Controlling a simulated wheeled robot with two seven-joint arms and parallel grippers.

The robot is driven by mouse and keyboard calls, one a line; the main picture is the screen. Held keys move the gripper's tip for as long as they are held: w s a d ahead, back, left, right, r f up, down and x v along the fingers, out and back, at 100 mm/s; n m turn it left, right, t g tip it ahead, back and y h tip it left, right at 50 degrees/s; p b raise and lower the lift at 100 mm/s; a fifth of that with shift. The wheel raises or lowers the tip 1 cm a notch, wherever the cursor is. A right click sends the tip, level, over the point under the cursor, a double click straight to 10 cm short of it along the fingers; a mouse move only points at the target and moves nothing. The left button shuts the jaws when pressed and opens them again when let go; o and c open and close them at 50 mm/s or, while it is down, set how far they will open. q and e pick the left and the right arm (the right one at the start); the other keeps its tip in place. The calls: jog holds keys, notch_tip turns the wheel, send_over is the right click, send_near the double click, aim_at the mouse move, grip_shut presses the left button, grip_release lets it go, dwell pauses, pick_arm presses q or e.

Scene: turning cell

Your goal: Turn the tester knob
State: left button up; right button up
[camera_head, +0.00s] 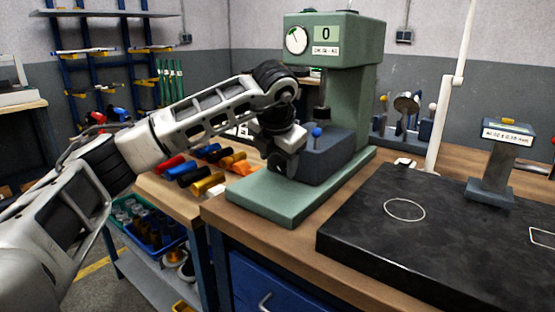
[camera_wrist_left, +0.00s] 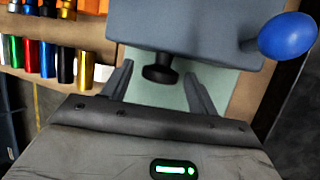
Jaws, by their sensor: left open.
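The green tester (camera_head: 334,80) stands on the wooden bench, with a dial gauge and a display reading 0 on its head. A grey block (camera_head: 327,158) sits on its green base, below the spindle. In the left wrist view, a black knob (camera_wrist_left: 160,75) sticks out of the grey block (camera_wrist_left: 190,35). My left gripper (camera_wrist_left: 158,85) is open, with one finger on each side of the knob and gaps between. In the head view, my left gripper (camera_head: 284,160) is beside the block and covers the knob. A blue ball-ended lever (camera_head: 316,132) is on the block; its ball also shows in the left wrist view (camera_wrist_left: 287,36).
A black surface plate (camera_head: 430,240) with a white circle lies at the right front. A small stand (camera_head: 492,165) with a label is on it. Several coloured cylinders (camera_head: 190,172) lie left of the tester. A white post (camera_head: 443,110) rises behind the plate.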

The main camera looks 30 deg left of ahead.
pick_arm(q)
jog(key=p+v, duration=0.1)
jog(key=v, duration=1.4)
jog(key=shift+r, duration=0.25)
pick_arm(e)
jog(key=shift+r, duration=0.1)
pick_arm(q)
jog(key=shift+s+d, duration=0.1)
jog(key=shift+s, duration=0.05)
pick_arm(e)
jog(key=shift+r, duration=0.15)
